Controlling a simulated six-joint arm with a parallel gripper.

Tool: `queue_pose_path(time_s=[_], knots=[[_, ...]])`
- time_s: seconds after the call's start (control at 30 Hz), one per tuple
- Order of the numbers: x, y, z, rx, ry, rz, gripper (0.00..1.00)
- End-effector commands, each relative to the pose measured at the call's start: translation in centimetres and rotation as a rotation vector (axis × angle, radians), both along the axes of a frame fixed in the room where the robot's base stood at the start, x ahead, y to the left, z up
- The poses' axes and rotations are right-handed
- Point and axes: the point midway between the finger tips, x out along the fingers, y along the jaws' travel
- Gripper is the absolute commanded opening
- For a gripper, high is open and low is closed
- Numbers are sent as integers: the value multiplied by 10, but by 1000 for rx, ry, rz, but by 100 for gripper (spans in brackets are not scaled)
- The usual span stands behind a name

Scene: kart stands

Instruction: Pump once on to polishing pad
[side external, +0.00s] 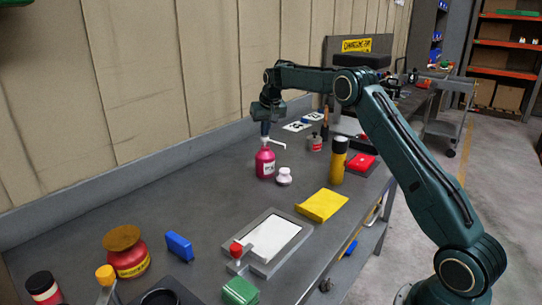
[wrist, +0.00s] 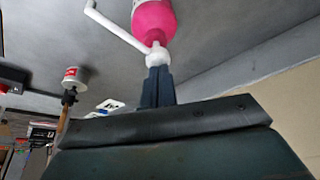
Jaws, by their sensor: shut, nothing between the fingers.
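A pink pump bottle (side external: 265,163) with a white label stands upright on the grey bench. Its white pump head (wrist: 157,57) has a long spout (side external: 280,144) pointing right in the side view. My gripper (side external: 265,132) points down over the pump head, fingers shut with nothing between them. In the wrist view its fingertips (wrist: 158,70) meet the pump head's top; I cannot tell whether they press on it. A small rounded white-pink object (side external: 284,177) sits beside the bottle, below the spout's end. It may be the polishing pad, but I cannot tell for sure.
A grey tray (side external: 222,246) holds a white sheet. A blue block (side external: 179,246) and jars stand front left. The bench left of the bottle is clear.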

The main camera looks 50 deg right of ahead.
Motion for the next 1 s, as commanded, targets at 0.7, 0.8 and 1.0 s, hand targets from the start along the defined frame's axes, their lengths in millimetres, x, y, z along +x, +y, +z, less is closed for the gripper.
queue_pose_path(time_s=[0.7,0.8,1.0], knots=[[0,0,17,1,-2,-1,0],[0,0,17,0,-2,-1,0],[0,0,17,0,-2,-1,0]])
